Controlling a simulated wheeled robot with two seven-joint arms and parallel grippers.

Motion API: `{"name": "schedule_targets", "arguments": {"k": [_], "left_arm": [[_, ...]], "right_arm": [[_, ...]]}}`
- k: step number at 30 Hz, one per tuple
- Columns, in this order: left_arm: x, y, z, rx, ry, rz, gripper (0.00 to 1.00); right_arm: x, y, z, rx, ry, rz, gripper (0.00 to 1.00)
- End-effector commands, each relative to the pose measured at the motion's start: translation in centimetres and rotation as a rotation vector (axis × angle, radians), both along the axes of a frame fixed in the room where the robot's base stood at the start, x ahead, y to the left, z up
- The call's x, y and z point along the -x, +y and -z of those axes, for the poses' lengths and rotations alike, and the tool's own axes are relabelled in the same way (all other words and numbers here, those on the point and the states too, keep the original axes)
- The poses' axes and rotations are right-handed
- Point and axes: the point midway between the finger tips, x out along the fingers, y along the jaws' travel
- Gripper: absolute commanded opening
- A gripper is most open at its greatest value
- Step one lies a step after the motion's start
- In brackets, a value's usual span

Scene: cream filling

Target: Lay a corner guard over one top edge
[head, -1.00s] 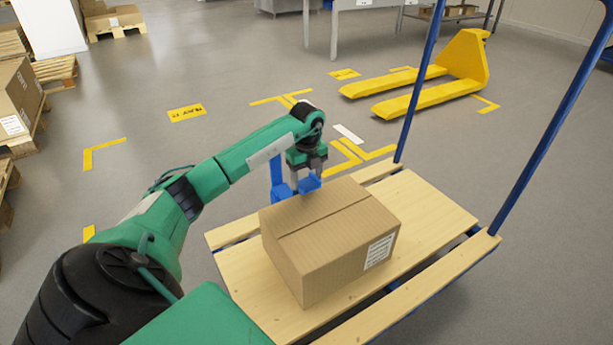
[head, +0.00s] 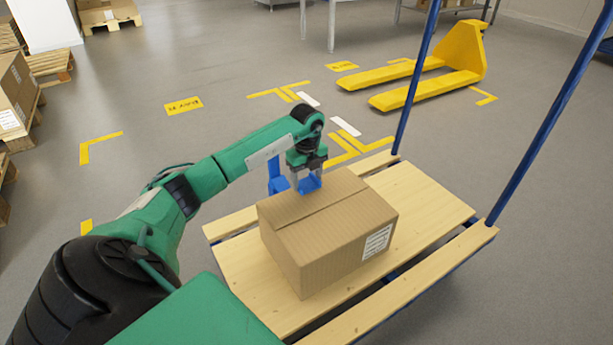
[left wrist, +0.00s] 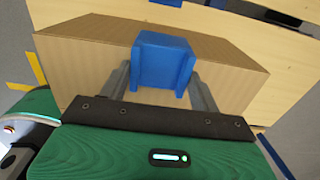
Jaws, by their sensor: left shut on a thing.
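A closed brown carton (head: 330,235) stands on the slatted wooden deck, with a white label on one side. My left gripper (head: 306,180) is shut on a blue corner guard (head: 311,185) at the carton's far top edge. In the left wrist view the guard (left wrist: 165,65) sits between the two fingers, in front of the carton's cardboard face (left wrist: 95,60). I cannot tell whether the guard touches the carton. My right gripper is not in view.
The carton's wooden deck (head: 430,205) has blue uprights (head: 416,80) at its right end. A blue part (head: 275,172) stands just left of the gripper. A yellow pallet truck (head: 461,60) is beyond, on open grey floor. Loaded pallets stand at the far left.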

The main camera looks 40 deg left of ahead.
Motion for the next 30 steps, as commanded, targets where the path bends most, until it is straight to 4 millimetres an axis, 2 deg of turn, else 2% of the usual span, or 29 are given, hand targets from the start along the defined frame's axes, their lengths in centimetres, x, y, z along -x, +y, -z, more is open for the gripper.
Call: {"name": "schedule_targets", "arguments": {"k": [4,13,14,17,18,30], "left_arm": [[0.12,-0.30,0.06,-0.001,0.002,0.001,0.40],[0.16,-0.44,0.32,0.001,0.001,0.000,0.40],[0.15,-0.45,0.32,0.001,0.001,0.000,0.65],[0.15,-0.44,0.32,0.001,0.001,0.000,0.85],[0.16,-0.43,0.31,0.001,0.001,0.000,0.89],[0.14,-0.42,0.29,0.000,0.001,0.000,0.89]], "right_arm": [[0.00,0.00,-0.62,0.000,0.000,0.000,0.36],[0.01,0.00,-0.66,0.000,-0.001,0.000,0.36],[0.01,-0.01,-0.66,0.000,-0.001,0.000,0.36],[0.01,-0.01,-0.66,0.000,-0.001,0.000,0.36],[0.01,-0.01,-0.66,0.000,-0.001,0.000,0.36],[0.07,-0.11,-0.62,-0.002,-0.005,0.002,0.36]]}}
